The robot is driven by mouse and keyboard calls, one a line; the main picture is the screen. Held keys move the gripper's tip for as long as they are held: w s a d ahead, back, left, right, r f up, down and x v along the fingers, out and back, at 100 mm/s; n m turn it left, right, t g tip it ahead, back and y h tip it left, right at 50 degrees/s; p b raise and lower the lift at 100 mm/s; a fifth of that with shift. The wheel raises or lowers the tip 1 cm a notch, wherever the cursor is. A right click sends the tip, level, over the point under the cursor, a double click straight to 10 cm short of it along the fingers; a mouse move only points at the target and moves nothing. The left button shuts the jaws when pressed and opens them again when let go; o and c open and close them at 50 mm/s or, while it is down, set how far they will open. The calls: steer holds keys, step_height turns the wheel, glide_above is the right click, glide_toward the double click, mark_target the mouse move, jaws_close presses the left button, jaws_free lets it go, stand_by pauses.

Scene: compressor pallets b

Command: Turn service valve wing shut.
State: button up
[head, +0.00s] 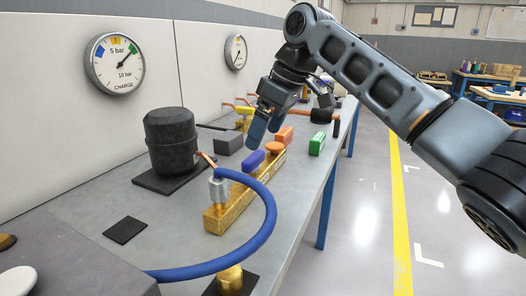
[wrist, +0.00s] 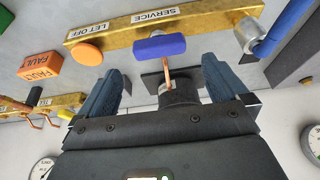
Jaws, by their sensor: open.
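The service valve wing is a blue bar (head: 253,160) on the brass manifold block (head: 231,208) in the head view. In the wrist view the wing (wrist: 160,47) lies roughly along the block's length, below the SERVICE label (wrist: 153,17). A round orange knob (head: 275,148) sits farther along the same block, and it shows by the LET OFF label in the wrist view (wrist: 88,54). My gripper (head: 265,133) is open and empty, just above the wing. In the wrist view its two fingers (wrist: 158,78) stand wide apart, with the wing beyond their tips and not touched.
A blue hose (head: 268,222) runs from the block's near end over the bench. A black compressor (head: 171,142) stands left of the block. Orange (head: 284,135) and green (head: 317,144) blocks lie to the right. A charge gauge (head: 115,60) hangs on the wall. The floor at right is clear.

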mark_target(254, 156)
steer(key=x, duration=0.7)
steer(key=c, duration=0.8)
steer(key=shift+c, duration=0.2)
